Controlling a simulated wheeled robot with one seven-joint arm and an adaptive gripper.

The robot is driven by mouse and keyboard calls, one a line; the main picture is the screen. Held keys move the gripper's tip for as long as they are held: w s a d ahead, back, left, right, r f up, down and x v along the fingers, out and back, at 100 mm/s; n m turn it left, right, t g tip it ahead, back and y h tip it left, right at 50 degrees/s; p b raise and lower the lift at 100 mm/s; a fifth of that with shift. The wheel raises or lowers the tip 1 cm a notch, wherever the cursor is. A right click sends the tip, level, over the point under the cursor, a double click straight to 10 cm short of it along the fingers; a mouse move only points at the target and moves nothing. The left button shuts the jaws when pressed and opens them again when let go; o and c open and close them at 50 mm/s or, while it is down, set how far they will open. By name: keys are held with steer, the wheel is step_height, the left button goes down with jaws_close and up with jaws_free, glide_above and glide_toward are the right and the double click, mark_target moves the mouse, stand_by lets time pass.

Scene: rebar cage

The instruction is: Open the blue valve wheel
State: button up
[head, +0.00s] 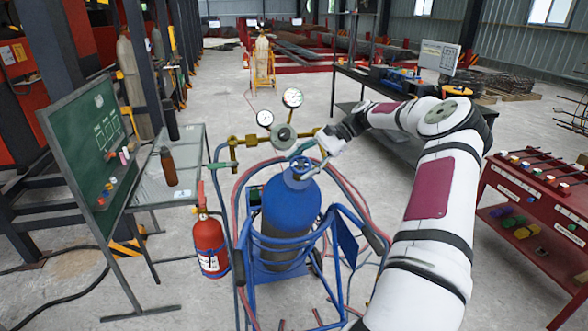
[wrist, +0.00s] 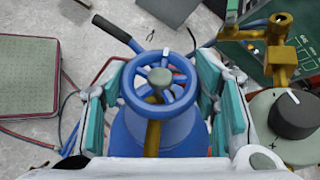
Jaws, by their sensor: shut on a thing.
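The blue valve wheel (wrist: 160,78) has spokes, a grey hub and a white mark at the top of its rim. It sits on a brass valve above the blue gas cylinder (wrist: 127,135). My gripper (wrist: 161,84) has its teal-padded fingers on the left and right sides of the wheel, shut on its rim. In the head view the wheel (head: 299,170) shows small on top of the cylinder (head: 290,208), partly covered by my gripper (head: 308,168), which reaches in from the upper right.
A brass regulator (head: 283,134) with two gauges stands just behind the wheel; its dark knob (wrist: 295,115) is close at right in the wrist view. Hoses loop around the blue cart (head: 262,292). A red rack (head: 530,200) stands at right.

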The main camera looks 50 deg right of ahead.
steer(key=n+g+b, duration=0.2)
steer(key=g+b, duration=0.1)
steer(key=n+g+b, duration=0.1)
steer(key=shift+w+f+n+h, duration=0.2)
steer(key=shift+w+n+h, duration=0.15)
steer(key=shift+n+h, duration=0.05)
steer(key=n+g+h+b, duration=0.1)
steer(key=n+g+b, duration=0.1)
steer(key=g+b, duration=0.1)
steer(key=shift+n+g+h, duration=0.3)
steer(key=shift+n+h, duration=0.1)
steer(key=n+g+h, duration=0.1)
steer(key=n+g+h+b, duration=0.1)
steer(key=n+g, duration=0.1)
steer(key=shift+s+a+r+h, duration=0.1)
steer(key=shift+s+h, duration=0.05)
steer(key=shift+h, duration=0.25)
steer(key=shift+n+g+h, duration=0.8)
steer(key=shift+n+h, duration=0.5)
steer(key=shift+n, duration=0.1)
steer(key=shift+s, duration=0.1)
steer(key=o, duration=1.2)
steer(key=shift+c, duration=0.2)
